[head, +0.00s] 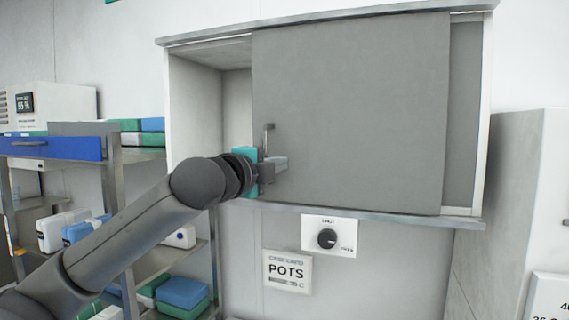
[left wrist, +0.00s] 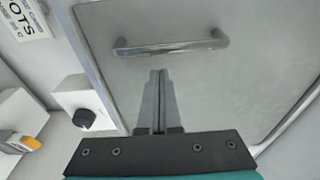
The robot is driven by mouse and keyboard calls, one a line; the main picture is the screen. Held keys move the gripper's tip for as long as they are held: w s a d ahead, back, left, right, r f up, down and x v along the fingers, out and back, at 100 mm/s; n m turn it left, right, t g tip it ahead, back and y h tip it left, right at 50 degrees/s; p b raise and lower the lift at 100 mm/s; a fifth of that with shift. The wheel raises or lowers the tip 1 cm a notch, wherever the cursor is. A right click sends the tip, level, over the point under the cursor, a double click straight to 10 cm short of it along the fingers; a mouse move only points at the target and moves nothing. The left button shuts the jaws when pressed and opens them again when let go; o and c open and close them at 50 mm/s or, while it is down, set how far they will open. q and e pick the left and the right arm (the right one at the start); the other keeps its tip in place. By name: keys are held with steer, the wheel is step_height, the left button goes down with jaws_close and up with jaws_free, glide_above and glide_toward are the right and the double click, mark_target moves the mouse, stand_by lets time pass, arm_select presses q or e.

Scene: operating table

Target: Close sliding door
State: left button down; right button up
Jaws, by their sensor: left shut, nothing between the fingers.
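The grey sliding door (head: 350,110) of a wall cabinet covers its middle and right. The left part of the cabinet (head: 205,105) is open and looks empty. A metal bar handle (head: 268,135) sits near the door's left edge; it also shows in the left wrist view (left wrist: 170,46). My left gripper (head: 284,162) is in front of the door at the handle's lower end. In the left wrist view its fingers (left wrist: 159,74) are together and empty, with tips beside the middle of the handle. I cannot tell whether they touch it. My right gripper is not in view.
A second grey panel (head: 464,110) shows behind the door at the right. A black knob (head: 327,238) and a POTS sign (head: 287,271) are on the wall below. A shelf rack (head: 113,180) with boxes stands at the left. A white unit (head: 515,190) stands at the right.

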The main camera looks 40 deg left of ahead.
arm_select(q)
steer(key=shift+s+a, duration=0.35)
steer(key=shift+a, duration=0.35)
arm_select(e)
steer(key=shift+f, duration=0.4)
arm_select(q)
steer(key=shift+s, duration=0.1)
steer(key=shift+a+b, duration=0.1)
steer(key=shift+b, duration=0.2)
